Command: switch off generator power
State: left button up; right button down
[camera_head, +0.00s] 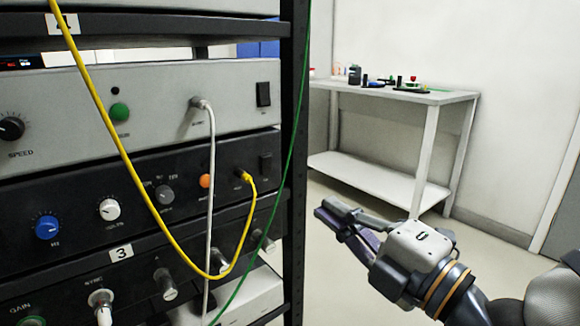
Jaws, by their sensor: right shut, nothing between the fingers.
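A black rack unit (125,190) with a blue knob marked Hz, a white knob and an orange button looks like the generator. Its black rocker switch (265,164) is at the right end of its front panel; I cannot tell its position. A yellow cable (160,216) is plugged into this unit just left of and below the switch. My right gripper (335,214) is shut and empty. It is in front of the rack's right side, right of and lower than the switch, pointing left and clear of the panel. My left gripper is not in view.
A grey unit (155,85) above has its own rocker switch (263,94) and a white cable (211,190). A green cable (291,140) hangs along the rack's black post (296,100). A white table (440,97) with small items stands behind. Floor between is clear.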

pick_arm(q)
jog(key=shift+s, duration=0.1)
pick_arm(e)
send_near(268, 163)
jog(key=x, duration=0.7)
jog(key=shift+f+b, duration=0.1)
jog(key=shift+b, duration=0.25)
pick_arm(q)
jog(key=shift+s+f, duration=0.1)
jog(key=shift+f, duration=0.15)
